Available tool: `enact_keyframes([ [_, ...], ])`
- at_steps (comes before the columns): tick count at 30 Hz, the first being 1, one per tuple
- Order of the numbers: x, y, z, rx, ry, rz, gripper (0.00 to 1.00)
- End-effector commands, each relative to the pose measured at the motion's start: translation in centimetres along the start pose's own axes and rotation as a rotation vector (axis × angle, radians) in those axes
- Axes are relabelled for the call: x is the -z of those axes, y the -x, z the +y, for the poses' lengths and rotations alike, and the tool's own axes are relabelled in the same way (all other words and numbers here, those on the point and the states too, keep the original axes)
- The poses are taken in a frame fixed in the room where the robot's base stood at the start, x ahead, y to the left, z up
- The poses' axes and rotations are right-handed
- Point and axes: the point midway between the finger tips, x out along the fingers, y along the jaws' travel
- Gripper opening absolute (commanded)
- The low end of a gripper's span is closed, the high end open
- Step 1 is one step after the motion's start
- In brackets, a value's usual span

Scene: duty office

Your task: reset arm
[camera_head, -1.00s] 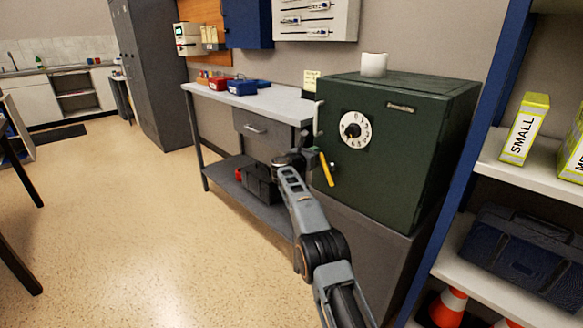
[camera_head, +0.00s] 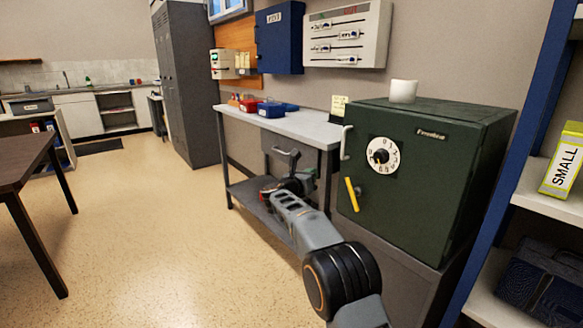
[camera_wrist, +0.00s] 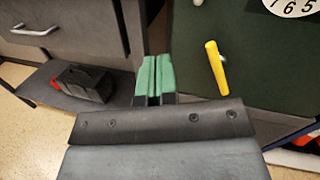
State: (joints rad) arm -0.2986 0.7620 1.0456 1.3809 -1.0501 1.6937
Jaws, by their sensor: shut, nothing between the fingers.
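My gripper (camera_wrist: 154,80) is shut and empty, its two green finger pads together in the wrist view. In the head view my arm reaches forward from the lower right, and the wrist hides most of the fingers. The gripper is in front of the workbench's right end, left of the dark green safe (camera_head: 430,170). The safe is closed, with a white dial (camera_head: 383,155), a pale handle and a yellow lever (camera_head: 352,194). The yellow lever also shows right of the fingers in the wrist view (camera_wrist: 216,68).
The grey workbench (camera_head: 310,126) holds red and blue bins (camera_head: 271,109). A black case (camera_wrist: 83,82) lies on its lower shelf. A white cup (camera_head: 403,91) stands on the safe. A blue-framed shelf (camera_head: 540,199) is at right, a brown table (camera_head: 20,166) at left. Open floor lies between.

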Motion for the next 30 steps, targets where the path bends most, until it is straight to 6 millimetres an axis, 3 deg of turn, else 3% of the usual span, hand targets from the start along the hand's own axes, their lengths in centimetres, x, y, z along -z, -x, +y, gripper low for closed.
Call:
enact_keyframes([
  [1,-5.2,-0.1,-1.3,-0.067,0.094,-0.04,0.0],
  [4,-12.3,0.8,-2.9,-0.252,0.39,-0.143,0.0],
  [6,-16.2,2.2,-4.3,-0.387,0.636,-0.231,0.0],
  [10,-20.6,6.5,-7.7,-0.629,1.113,-0.407,0.0],
  [13,-21.7,10.7,-11.4,-0.817,1.481,-0.551,0.0],
  [16,-21.1,15.2,-16.1,-1.011,1.827,-0.698,0.0],
  [21,-18.1,22.0,-24.8,-1.351,2.279,-0.922,0.0],
  [25,-16.0,25.5,-30.1,-1.569,2.469,-1.047,0.0],
  [26,-15.6,26.1,-31.1,1.594,-2.469,1.057,0.0],
  [30,-14.3,28.1,-34.4,1.564,-2.288,1.016,0.0],
])
